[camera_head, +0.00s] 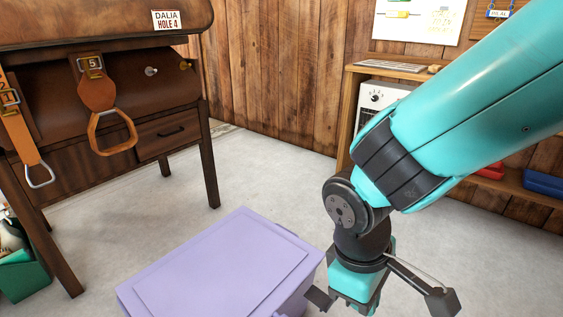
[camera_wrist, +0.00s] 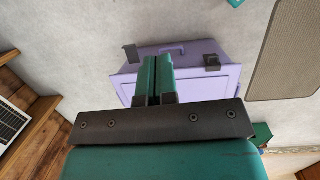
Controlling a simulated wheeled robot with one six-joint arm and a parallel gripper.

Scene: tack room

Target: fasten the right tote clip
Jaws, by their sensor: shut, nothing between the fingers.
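The tote (camera_head: 218,270) is a lavender box with a flat lid, on the floor at the bottom centre of the head view. The wrist view shows the tote (camera_wrist: 190,72) with two dark clips. One clip (camera_wrist: 131,54) juts out past the tote's left edge. The other clip (camera_wrist: 212,62) lies against it at the right. I cannot tell surely how either is latched. My gripper (camera_wrist: 157,64) is shut and empty, its green fingers together in front of the tote between the clips, hiding part of it. I see no contact.
A wooden saddle stand (camera_head: 60,180) with hanging straps is at the left. A wooden shelf (camera_head: 350,105) with a white appliance is at the back right. A grey mat (camera_wrist: 290,50) lies right of the tote in the wrist view. Grey floor behind the tote is clear.

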